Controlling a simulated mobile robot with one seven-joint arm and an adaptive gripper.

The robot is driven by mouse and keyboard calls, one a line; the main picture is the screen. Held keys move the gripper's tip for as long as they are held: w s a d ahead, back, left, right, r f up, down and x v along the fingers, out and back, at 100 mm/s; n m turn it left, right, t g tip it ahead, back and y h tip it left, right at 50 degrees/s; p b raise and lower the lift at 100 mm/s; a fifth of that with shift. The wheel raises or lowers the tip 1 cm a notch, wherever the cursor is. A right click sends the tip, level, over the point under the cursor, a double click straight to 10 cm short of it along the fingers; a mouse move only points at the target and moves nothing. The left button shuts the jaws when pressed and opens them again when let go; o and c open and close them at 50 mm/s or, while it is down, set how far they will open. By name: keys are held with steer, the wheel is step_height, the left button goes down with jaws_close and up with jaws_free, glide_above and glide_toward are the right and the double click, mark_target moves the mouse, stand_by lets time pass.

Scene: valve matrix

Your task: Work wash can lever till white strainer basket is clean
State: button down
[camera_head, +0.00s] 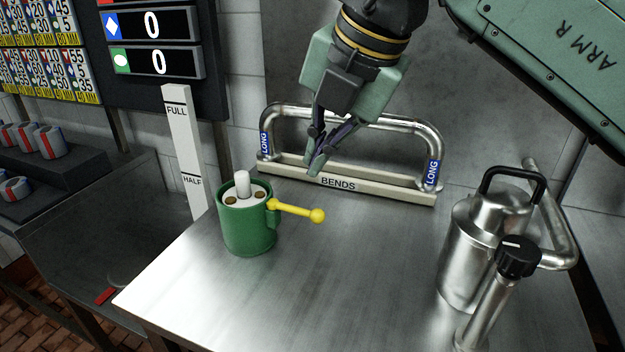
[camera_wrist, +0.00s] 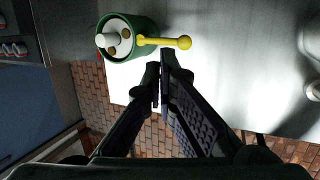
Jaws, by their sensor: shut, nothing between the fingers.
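The green wash can (camera_head: 249,227) stands upright on the metal table. Its yellow lever (camera_head: 297,210) sticks out to the right and ends in a round knob. The white strainer basket (camera_head: 243,190) sits in the can's top, with a white post in its middle and brown spots on it. In the wrist view the can (camera_wrist: 138,48), lever (camera_wrist: 165,42) and basket (camera_wrist: 112,38) lie beyond the fingertips. My gripper (camera_head: 314,168) is shut and empty, above and behind the lever, apart from it. It also shows in the wrist view (camera_wrist: 161,75).
A rack marked BENDS (camera_head: 350,186) holds a bent pipe (camera_head: 345,113) behind my gripper. A steel canister (camera_head: 480,240) with a black handle and a black-capped tube (camera_head: 490,310) stand at the right. A FULL/HALF gauge (camera_head: 185,150) stands left. The table's middle is clear.

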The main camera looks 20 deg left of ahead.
steer(key=shift+a+v, duration=0.15)
steer(key=shift+v, duration=0.65)
steer(key=shift+a+v, duration=0.15)
steer(key=shift+v, duration=0.65)
steer(key=shift+r, duration=0.1)
